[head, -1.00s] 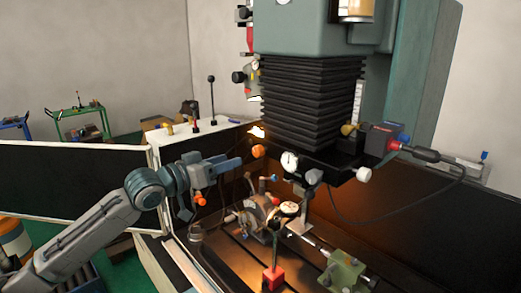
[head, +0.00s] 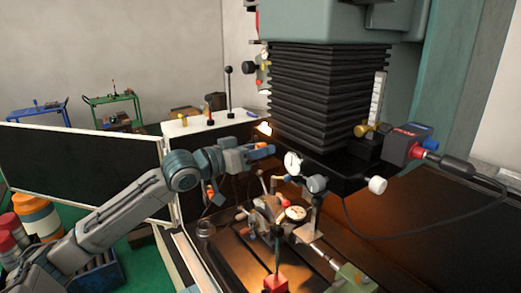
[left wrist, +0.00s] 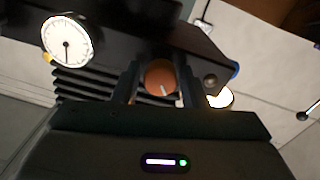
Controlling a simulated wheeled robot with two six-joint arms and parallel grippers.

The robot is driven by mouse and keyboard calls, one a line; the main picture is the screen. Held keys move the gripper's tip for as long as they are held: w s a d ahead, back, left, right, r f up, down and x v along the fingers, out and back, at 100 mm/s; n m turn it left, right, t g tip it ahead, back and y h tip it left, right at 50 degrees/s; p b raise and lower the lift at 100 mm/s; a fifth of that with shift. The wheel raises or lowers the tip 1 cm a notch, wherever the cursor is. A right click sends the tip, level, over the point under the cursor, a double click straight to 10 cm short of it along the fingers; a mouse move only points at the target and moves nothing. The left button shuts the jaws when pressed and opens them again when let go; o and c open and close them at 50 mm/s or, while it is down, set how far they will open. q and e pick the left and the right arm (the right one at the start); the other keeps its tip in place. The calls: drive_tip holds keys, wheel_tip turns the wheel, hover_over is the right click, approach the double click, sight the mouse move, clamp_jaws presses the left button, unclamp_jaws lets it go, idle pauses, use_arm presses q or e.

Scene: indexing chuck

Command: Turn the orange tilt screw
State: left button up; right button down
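The orange tilt screw shows in the left wrist view as a round orange knob (left wrist: 160,77) with a white line on its face. It sits at the edge of the black plate under the machine's bellows. My left gripper (left wrist: 160,88) points at it, with one dark finger on each side and narrow gaps visible between fingers and knob, so it looks open. In the head view my left gripper (head: 268,151) reaches the plate's left end and hides the knob. My right gripper is in neither view.
A dial gauge (head: 293,163) hangs close to the right of my left gripper; it also shows in the left wrist view (left wrist: 67,41). Black bellows (head: 330,95) rise above.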

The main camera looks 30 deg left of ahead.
use_arm(q)
drive_tip(key=c, duration=0.6)
drive_tip(key=shift+m, duration=2.1)
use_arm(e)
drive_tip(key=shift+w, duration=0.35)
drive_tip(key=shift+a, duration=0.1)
use_arm(q)
drive_tip(key=o, duration=1)
drive_tip(key=shift+w+d+f, duration=0.1)
drive_tip(key=shift+w, duration=0.05)
drive_tip(key=shift+c, duration=0.2)
